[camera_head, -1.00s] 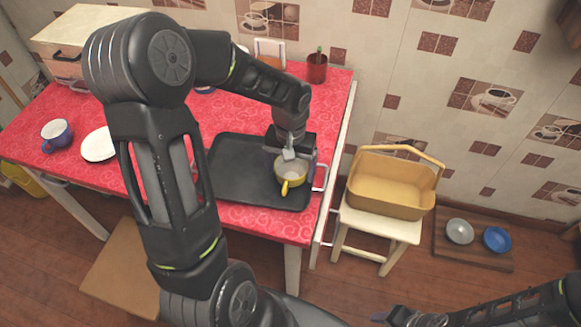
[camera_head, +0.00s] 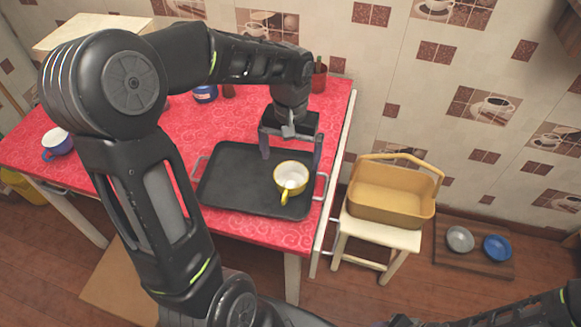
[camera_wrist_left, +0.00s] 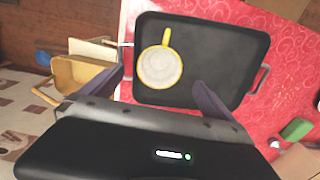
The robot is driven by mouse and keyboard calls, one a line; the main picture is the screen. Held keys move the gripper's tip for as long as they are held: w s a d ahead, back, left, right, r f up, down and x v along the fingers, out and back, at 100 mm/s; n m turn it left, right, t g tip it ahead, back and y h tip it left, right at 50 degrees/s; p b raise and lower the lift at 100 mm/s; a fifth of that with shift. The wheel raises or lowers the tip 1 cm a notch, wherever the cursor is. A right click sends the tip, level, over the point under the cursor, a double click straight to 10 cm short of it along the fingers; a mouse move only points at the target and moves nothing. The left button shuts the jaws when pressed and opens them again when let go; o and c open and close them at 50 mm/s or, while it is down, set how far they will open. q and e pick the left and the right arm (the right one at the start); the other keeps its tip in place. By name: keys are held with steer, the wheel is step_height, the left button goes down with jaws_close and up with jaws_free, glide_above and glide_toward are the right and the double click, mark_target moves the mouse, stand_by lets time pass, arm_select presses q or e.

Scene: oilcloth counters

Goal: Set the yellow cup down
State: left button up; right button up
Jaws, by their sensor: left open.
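The yellow cup (camera_head: 291,178) stands upright on the right part of the black tray (camera_head: 228,190), with its white inside showing and its handle toward the front. In the left wrist view the cup (camera_wrist_left: 159,68) is on the tray (camera_wrist_left: 225,70), near its left side. My left gripper (camera_head: 292,158) is open and empty above and behind the cup, clear of it. In the left wrist view its two fingers are spread wide, with the cup beyond them. At the lower right of the head view part of my right arm shows, but its fingers cannot be made out.
The tray lies on a red patterned table (camera_head: 232,228). A blue mug (camera_head: 57,143) stands at the far left. A tan basket (camera_head: 391,193) sits on a white stool (camera_head: 380,233) to the right. A grey bowl (camera_head: 460,239) and a blue bowl (camera_head: 497,248) lie on a low board.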

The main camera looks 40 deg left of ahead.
arm_select(q)
steer(key=shift+r, duration=1.7)
steer(key=shift+f, duration=0.1)
